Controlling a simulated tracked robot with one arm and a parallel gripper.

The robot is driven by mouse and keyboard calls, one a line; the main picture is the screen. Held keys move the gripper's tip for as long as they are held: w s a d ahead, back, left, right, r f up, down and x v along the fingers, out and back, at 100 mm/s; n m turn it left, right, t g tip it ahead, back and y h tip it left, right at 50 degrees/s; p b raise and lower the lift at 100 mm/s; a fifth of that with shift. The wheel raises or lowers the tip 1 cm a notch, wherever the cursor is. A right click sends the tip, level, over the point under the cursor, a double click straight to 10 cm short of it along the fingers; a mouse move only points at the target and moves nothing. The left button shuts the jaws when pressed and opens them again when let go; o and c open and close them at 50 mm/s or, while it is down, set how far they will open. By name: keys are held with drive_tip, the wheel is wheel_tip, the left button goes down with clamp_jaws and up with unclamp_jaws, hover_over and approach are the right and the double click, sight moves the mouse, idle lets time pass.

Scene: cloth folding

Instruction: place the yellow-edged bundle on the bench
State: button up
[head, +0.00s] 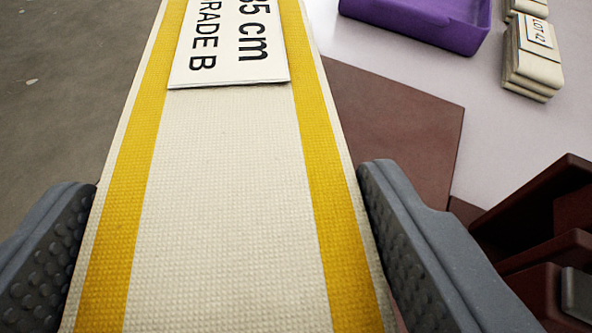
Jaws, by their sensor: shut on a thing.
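The yellow-edged bundle (235,200) is cream woven cloth with a yellow stripe along each side. It fills the middle of the head view, running from the bottom edge to the top. A white label (232,45) on it reads "35 cm" and "GRADE B". My gripper (228,235) is shut on the bundle, with one grey studded finger at each side. The near and far ends of the bundle are out of view. The pale bench (390,50) lies beyond and to the right. I cannot tell the bundle's height above it.
A brown flat panel (400,125) lies right of the bundle. A purple tray (440,25) stands at the top right, beside small cream bundles (533,68), one labelled "LOT 42". Dark reddish-brown parts (535,215) are at the lower right. Grey floor (60,90) shows at left.

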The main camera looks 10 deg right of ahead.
drive_tip(key=s+a+f+m+h+b, duration=0.2)
drive_tip(key=s+a+f+h+b, duration=0.1)
drive_tip(key=s+b, duration=0.85)
drive_tip(key=w+p, duration=0.2)
drive_tip(key=w+d+p, duration=0.1)
drive_tip(key=w+p, duration=0.1)
drive_tip(key=p, duration=0.1)
drive_tip(key=w+p, duration=0.1)
drive_tip(key=p, duration=0.2)
drive_tip(key=shift+w+d+r, duration=0.1)
drive_tip(key=shift+w+d, duration=0.3)
drive_tip(key=x, duration=0.3)
drive_tip(key=r+b+x, duration=0.1)
drive_tip(key=x, duration=0.3)
drive_tip(key=r+b+x, duration=0.1)
drive_tip(key=x, duration=0.2)
drive_tip(key=shift+w+d, duration=0.5)
drive_tip(key=shift+w, duration=0.1)
drive_tip(key=shift+f+b, duration=0.7)
drive_tip(key=shift+f, duration=1)
drive_tip(key=shift+f, duration=0.1)
drive_tip(key=o, duration=1.1)
